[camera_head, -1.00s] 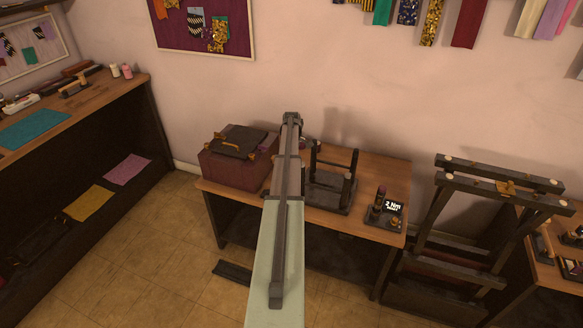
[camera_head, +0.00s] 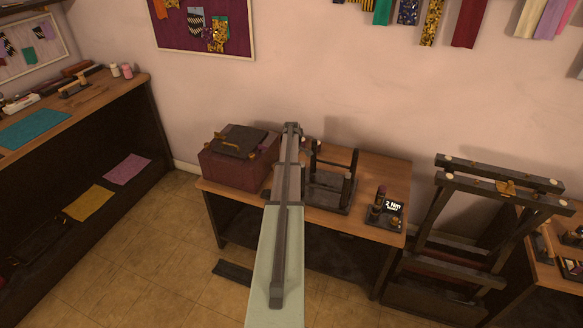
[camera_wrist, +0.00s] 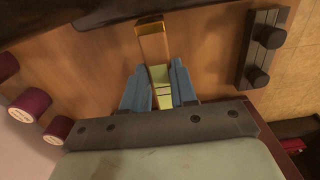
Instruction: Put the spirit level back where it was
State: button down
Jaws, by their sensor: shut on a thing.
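In the wrist view my gripper (camera_wrist: 158,90) has its two blue fingers shut on the spirit level (camera_wrist: 153,45). The level has a brass-coloured end and a yellow-green vial section between the fingers. It points away from the palm, over the brown wooden table top (camera_wrist: 100,62). I cannot tell whether it touches the wood. In the head view my arm covers the gripper and the level. The arm's far end is above the wooden table (camera_head: 380,165), between the maroon box and the dark post stand.
On the table are a maroon box (camera_head: 232,170), a dark stand with posts (camera_head: 330,190) and a small "2 Nm" display (camera_head: 394,206). In the wrist view, maroon rolls (camera_wrist: 30,105) lie left and a dark block with two knobs (camera_wrist: 262,48) lies right.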

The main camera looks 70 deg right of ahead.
jog(key=shift+f, duration=0.3)
jog(key=c, duration=0.9)
grip_release()
jog(key=shift+r, duration=0.1)
notch_tip(320, 180, up, 13)
